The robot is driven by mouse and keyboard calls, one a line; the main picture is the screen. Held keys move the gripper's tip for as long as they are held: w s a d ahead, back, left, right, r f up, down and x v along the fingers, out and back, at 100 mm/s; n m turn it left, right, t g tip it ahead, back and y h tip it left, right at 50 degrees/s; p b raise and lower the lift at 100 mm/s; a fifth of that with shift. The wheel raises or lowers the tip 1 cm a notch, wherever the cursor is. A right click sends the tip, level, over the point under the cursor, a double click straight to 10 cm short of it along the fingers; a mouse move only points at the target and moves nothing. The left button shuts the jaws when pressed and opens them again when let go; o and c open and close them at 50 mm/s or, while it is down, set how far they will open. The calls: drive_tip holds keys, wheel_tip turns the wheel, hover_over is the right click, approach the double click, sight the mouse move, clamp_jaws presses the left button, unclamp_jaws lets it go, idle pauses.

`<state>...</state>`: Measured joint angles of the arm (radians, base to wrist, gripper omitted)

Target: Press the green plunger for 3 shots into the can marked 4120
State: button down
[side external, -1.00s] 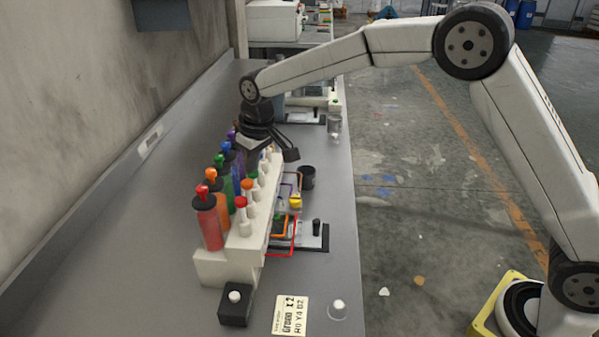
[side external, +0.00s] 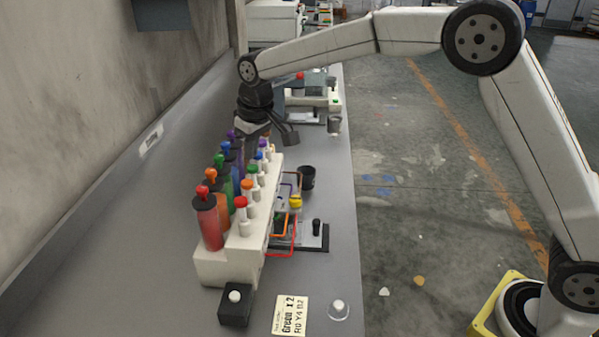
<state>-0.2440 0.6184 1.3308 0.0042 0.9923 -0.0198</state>
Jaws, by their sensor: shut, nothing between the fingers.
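A white dispenser block (side external: 228,262) carries a row of coloured bottles. In front of them stand white plungers with coloured caps; the green-capped plunger (side external: 253,171) is between the orange and blue ones. My gripper (side external: 256,137) is shut and empty, above the far end of the row and beyond the green plunger. Its fingertips are partly hidden by the bottles. A dark open can (side external: 307,177) stands right of the block; no number is legible on it.
Coloured wire loops (side external: 283,250) and a yellow piece (side external: 296,202) are at the block's right side, near a flat plate with a black knob (side external: 316,227). A black box with a white button (side external: 235,303) and a small clear dome (side external: 338,309) sit at the front. The left bench is clear.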

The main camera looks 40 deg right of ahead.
sight(253, 167)
drive_tip(key=shift+f, duration=2.1)
drive_tip(key=shift+r, duration=2.1)
drive_tip(key=shift+r, duration=0.1)
drive_tip(key=shift+r, duration=2.4)
